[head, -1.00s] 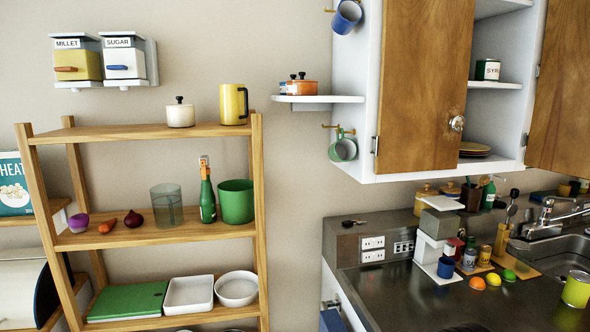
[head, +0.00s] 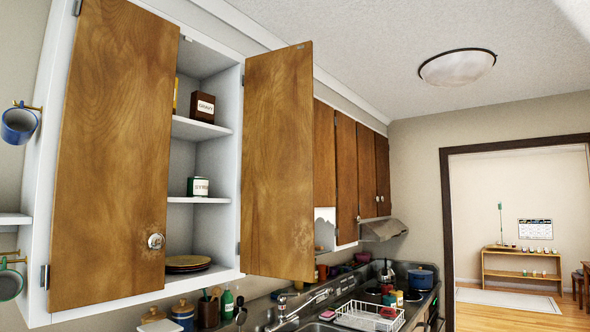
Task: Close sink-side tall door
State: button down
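The sink-side tall door (head: 278,165) is the right wooden door of the white wall cabinet. It stands swung open, hinged at the cabinet's right wall, with its inner shelves exposed. The left tall door (head: 115,150) covers the cabinet's left half and has a round metal knob (head: 155,241) near its lower right edge. I cannot tell whether it is fully closed. No knob shows on the sink-side door's visible face. My gripper is not in view.
Shelves hold a brown box (head: 202,107), a green tin (head: 198,187) and stacked plates (head: 187,263). Below are the faucet (head: 300,305), dish rack (head: 370,315) and counter jars. Closed cabinets (head: 345,165) run beyond the open door. A doorway opens at right.

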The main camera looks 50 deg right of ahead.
aim_at(278, 220)
jog(key=l+u, duration=0.1)
jog(key=l, duration=0.4)
jog(key=k+l+u, duration=0.1)
jog(key=l, duration=0.45)
jog(key=l+u, duration=0.1)
jog(key=l, duration=0.4)
jog(key=k+l+u, duration=0.1)
jog(key=l, duration=0.4)
jog(key=k+l+u, duration=0.1)
jog(key=l, duration=0.4)
jog(key=k+l+u, duration=0.1)
jog(key=l, duration=0.4)
jog(key=k+l+u, duration=0.1)
jog(key=l, duration=0.35)
jog(key=k+l, duration=0.3)
jog(key=l, duration=0.15)
jog(key=k+l+u, duration=0.15)
jog(key=l, duration=0.3)
jog(key=k+l, duration=0.35)
jog(key=k+l+u, duration=0.15)
jog(key=l, duration=0.35)
jog(key=k, duration=0.1)
